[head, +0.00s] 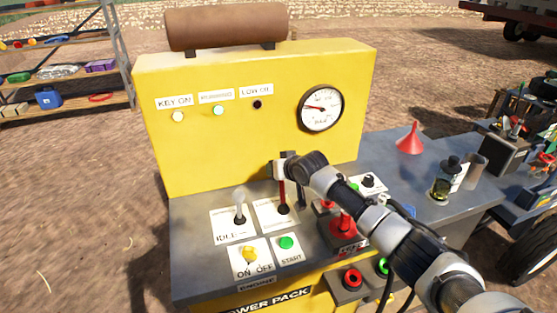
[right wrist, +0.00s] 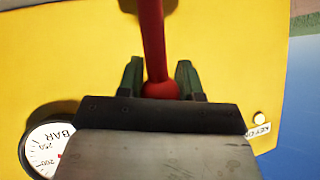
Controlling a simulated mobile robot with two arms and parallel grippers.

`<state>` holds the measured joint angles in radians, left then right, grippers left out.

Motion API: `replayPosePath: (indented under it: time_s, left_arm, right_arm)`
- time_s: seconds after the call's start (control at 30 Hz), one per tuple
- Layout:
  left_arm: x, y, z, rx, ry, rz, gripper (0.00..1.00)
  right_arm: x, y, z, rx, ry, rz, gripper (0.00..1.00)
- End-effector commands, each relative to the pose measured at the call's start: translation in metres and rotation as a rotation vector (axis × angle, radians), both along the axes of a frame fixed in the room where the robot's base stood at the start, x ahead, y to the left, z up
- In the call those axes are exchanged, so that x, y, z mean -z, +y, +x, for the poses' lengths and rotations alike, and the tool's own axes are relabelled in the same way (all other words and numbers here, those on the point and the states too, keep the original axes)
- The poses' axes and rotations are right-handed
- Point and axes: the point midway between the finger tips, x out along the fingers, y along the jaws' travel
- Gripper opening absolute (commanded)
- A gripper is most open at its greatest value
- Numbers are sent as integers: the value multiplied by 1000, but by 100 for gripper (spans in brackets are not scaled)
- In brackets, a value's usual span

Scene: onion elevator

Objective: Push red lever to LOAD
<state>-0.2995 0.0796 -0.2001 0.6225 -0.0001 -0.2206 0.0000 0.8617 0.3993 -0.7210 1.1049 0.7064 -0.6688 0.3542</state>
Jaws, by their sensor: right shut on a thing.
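The red lever (head: 282,194) stands nearly upright from its white label plate (head: 266,211) on the grey control deck. The lettering on that plate is partly hidden and too small to read. My right gripper (head: 284,166) is at the top of the lever and covers its knob in the head view. In the right wrist view the red lever (right wrist: 152,45) runs between the two dark fingers of my right gripper (right wrist: 160,78), which are shut on it at the knob. My left gripper is not in view.
A grey-knobbed lever (head: 239,210) marked IDLE is to the left. A yellow switch (head: 249,254) and green START button (head: 286,242) are in front. Red controls (head: 343,228) sit right, under my arm. The yellow panel (head: 240,130) with a gauge (head: 320,106) rises behind.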

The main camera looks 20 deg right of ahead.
Motion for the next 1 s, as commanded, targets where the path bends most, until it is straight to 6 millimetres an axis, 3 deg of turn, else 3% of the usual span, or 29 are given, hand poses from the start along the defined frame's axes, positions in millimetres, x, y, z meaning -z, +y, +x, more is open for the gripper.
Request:
replayPosePath:
  time_s: [0.8, 0.83, 0.97, 1.0]
  left_arm:
    - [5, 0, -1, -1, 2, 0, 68]
    - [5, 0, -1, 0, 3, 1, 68]
    - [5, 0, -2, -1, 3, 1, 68]
    - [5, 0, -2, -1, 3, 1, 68]
  right_arm:
    - [8, 0, 9, 1, -2, -1, 0]
    - [8, 0, 9, 0, -1, -1, 40]
    - [8, 0, 9, 1, -2, -1, 60]
    - [8, 0, 9, 1, -2, -1, 60]
